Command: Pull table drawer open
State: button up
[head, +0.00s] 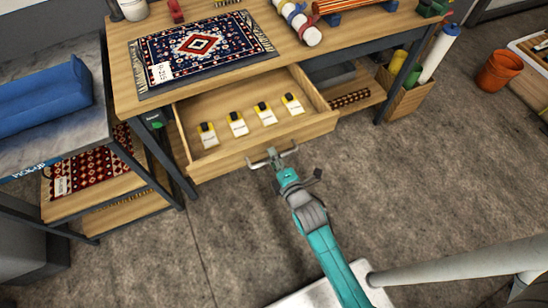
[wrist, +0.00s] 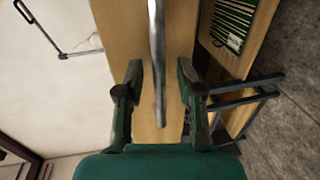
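A metal bar handle (head: 257,164) is on the drawer front; in the wrist view the bar (wrist: 156,40) runs lengthwise between my fingers. My green gripper (head: 273,156) is at the handle. In the wrist view its two fingers (wrist: 158,75) stand apart on either side of the bar, with a gap visible on both sides.
The wooden table (head: 125,72) carries a patterned rug (head: 166,47) and rolled pieces. A grey bench with a blue folded item (head: 45,97) stands at left. A box of rolls (head: 403,98) is right of the drawer, and an orange bucket (head: 498,70) farther right. The floor before the drawer is clear.

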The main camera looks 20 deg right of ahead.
jog(key=v, duration=1.2)
dwell(0.5)
jog(key=s+r+m, duration=0.5)
jog(key=s+m, duration=0.4)
jog(key=s, duration=0.3)
jog(key=s+r+m, duration=0.5)
jog(key=s+m, duration=0.4)
jog(key=s, duration=0.3)
jog(key=shift+d+g, duration=0.2)
jog(key=shift+g, duration=0.2)
jog(key=shift+s, duration=0.15)
dwell(3.3)
